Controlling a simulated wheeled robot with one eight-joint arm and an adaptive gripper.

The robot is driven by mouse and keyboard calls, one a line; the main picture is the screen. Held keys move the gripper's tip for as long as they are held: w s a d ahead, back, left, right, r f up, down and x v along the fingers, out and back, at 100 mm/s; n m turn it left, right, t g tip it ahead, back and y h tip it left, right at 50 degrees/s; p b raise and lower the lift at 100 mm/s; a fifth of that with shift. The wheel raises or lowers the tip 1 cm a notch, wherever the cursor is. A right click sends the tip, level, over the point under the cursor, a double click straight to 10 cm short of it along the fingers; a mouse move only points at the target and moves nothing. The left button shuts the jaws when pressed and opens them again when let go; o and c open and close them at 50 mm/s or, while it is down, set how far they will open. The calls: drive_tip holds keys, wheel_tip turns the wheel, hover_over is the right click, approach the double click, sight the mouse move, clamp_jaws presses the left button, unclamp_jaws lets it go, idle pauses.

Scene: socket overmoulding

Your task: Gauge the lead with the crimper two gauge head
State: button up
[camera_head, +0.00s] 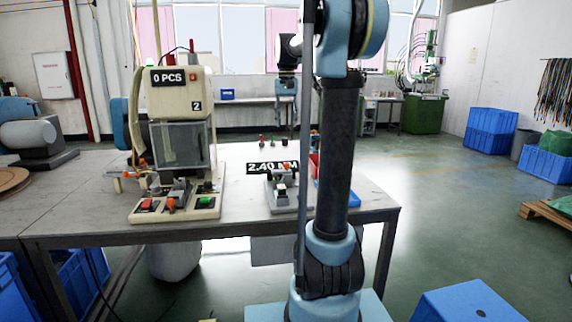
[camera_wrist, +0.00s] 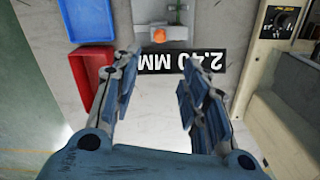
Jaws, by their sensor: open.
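The crimper two (camera_head: 180,90) stands on the table at left in the head view, cream with a "2" and a "0 PCS" display. Right of it is a small grey gauge head (camera_head: 281,192) with a "2.40 MM" display (camera_head: 263,168). In the wrist view the grey gauge unit (camera_wrist: 160,14) is at the top, with an orange piece (camera_wrist: 159,35) on it; I cannot tell whether this is the lead's end. My gripper (camera_wrist: 162,58) is open and empty above the table, its fingertips just short of the gauge, over the display. No lead is clearly visible.
A red tray (camera_wrist: 92,72) and a blue tray (camera_wrist: 87,20) lie left of the gauge in the wrist view; the crimper's body (camera_wrist: 275,95) is at right. A button panel (camera_head: 178,213) sits before the crimper. Bare table shows between my fingers.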

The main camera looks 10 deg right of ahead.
approach(282, 174)
drive_tip(key=f, duration=0.1)
drive_tip(key=w+d+f, duration=0.1)
drive_tip(key=f, duration=0.1)
drive_tip(key=d+f, duration=0.1)
drive_tip(key=f, duration=0.1)
drive_tip(key=shift+w+f, duration=0.1)
drive_tip(key=shift+w, duration=0.2)
clamp_jaws()
